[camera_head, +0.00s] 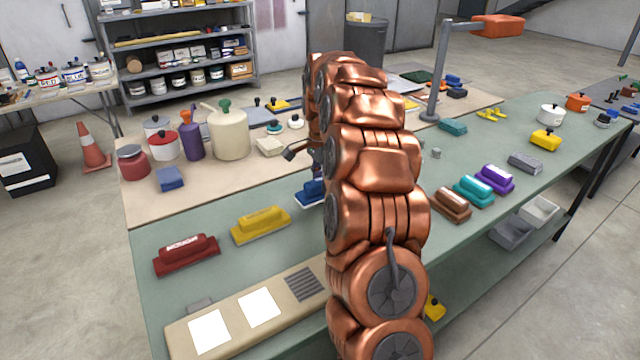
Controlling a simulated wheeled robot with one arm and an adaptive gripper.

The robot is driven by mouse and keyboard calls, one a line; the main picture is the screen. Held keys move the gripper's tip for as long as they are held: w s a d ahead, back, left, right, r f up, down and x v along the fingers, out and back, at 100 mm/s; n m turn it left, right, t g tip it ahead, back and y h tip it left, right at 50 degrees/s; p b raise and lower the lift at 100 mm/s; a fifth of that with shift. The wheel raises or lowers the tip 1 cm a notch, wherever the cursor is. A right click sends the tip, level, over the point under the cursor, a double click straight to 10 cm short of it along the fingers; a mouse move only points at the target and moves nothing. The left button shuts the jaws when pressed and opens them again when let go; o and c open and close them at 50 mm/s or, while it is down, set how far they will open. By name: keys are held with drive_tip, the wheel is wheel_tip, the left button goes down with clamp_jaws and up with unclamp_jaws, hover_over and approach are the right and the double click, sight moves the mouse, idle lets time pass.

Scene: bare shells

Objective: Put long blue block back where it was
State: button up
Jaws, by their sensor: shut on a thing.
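The long blue block (311,193) is mostly hidden behind my copper arm; its left end shows on or just above the green table (230,265), with a pale strip along its lower edge. My gripper (317,172) is above it, also largely hidden by the arm; only a dark part shows to the left of the arm. It is shut on the blue block. Whether the block touches the table cannot be told. A yellow block (261,224) and a dark red block (186,254) lie to its left in a slanting row.
Brown (451,203), teal (474,189) and purple (495,178) blocks lie right of my arm. A beige panel (250,305) runs along the front. A cream canister (229,135) and purple bottle (192,138) stand behind. A grey post (438,75) rises at the back.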

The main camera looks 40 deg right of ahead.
drive_tip(key=shift+w+d+f, duration=0.1)
drive_tip(key=shift+d+f, duration=0.1)
drive_tip(key=shift+d, duration=0.05)
drive_tip(key=shift+f, duration=1.55)
drive_tip(key=shift+f+b, duration=0.2)
drive_tip(key=shift+b, duration=0.1)
drive_tip(key=o, duration=1)
drive_tip(key=shift+r, duration=0.15)
wheel_tip(320, 180, up, 12)
drive_tip(key=shift+r+b, duration=0.1)
drive_tip(key=shift+b, duration=0.75)
drive_tip(key=shift+a, duration=0.1)
